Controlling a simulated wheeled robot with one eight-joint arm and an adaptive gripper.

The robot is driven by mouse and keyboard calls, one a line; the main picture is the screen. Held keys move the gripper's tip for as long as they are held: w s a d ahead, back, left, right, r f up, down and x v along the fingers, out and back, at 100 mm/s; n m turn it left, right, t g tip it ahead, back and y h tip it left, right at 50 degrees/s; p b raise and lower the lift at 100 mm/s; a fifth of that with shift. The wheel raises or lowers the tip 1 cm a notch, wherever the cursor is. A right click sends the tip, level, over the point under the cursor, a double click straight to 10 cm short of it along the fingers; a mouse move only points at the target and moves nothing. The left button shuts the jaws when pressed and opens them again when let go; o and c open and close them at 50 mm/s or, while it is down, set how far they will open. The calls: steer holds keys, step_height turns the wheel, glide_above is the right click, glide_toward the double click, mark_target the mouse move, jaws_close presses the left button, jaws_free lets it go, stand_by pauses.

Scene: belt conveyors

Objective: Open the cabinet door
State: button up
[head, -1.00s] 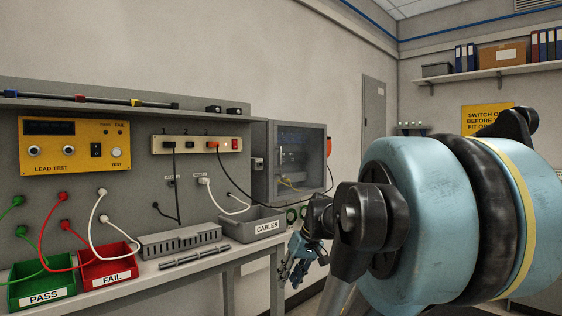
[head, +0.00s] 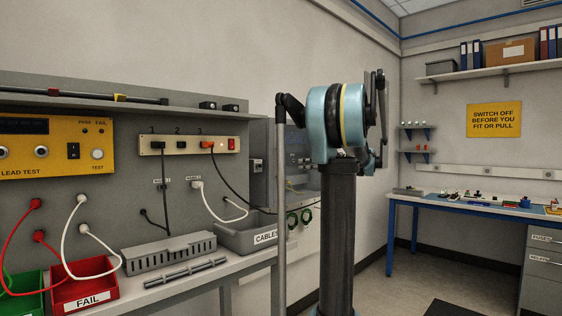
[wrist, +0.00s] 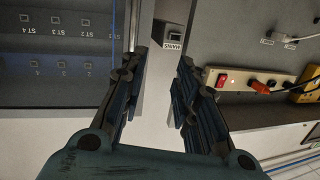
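The grey cabinet (head: 258,161) stands at the right end of the bench. My arm covers much of its front in the head view, so I cannot tell there how its door stands. In the wrist view the cabinet (wrist: 50,100) fills the left side, with a dark panel of numbered sockets and a pale vertical edge beside it. My gripper (wrist: 163,65) is open, its two dark fingers apart near that edge. I see nothing held between them. Contact with the cabinet cannot be told. My gripper is hidden in the head view.
A socket strip (head: 188,145) with plugs and cables is on the back panel, and also in the wrist view (wrist: 255,82). A small MAINS switch box (wrist: 174,36) shows beyond the fingers. The CABLES bin (head: 240,236) is on the bench.

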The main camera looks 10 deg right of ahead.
steer(key=w+d+r+t, duration=0.1)
steer(key=w+d+r, duration=0.2)
steer(key=w, duration=0.1)
steer(key=shift+y, duration=0.3)
steer(key=x, duration=1.6)
steer(key=shift+a+f, duration=0.15)
steer(key=shift+c, duration=0.6)
jaws_close()
